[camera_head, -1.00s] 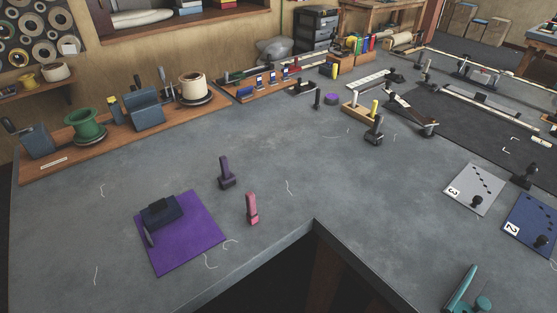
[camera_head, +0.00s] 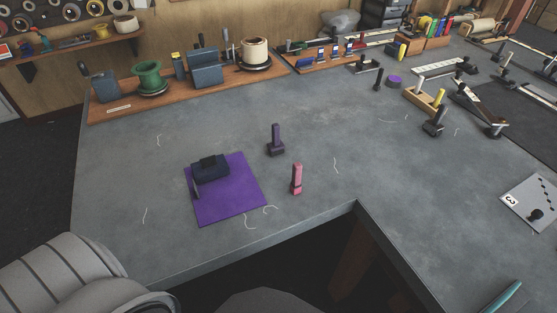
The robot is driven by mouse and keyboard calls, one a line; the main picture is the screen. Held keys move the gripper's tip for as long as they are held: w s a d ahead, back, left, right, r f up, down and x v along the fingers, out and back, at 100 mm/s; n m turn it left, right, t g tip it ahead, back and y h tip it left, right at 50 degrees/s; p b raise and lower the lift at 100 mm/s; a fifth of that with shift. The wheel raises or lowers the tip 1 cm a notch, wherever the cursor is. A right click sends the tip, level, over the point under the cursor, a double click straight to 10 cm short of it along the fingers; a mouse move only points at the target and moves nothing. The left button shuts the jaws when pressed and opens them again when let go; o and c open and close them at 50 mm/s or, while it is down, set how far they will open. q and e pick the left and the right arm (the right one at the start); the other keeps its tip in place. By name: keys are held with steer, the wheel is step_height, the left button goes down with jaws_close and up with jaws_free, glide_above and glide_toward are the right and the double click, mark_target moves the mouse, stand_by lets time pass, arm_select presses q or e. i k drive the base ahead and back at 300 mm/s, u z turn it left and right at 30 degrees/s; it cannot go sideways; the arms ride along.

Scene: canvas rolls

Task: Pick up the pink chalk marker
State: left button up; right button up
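The pink chalk marker (camera_head: 297,179) stands upright on the grey worktop (camera_head: 330,150), near its front edge. It is just right of a purple mat (camera_head: 236,203). A dark purple upright piece (camera_head: 276,140) stands behind it and slightly to the left. Neither of my grippers shows in the head view.
A dark blue block (camera_head: 210,169) lies on the mat. A wooden board (camera_head: 118,107) with a green spool (camera_head: 148,79) and blue holders runs along the back left. A yellow-pegged wooden block stands to the right. The worktop has an inner corner cut-out at the front.

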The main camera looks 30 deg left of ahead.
mark_target(295, 186)
steer(key=u, duration=1.45)
steer(key=k, duration=0.5)
steer(key=u, duration=1.4)
steer(key=i, duration=1.1)
steer(key=z, duration=1.6)
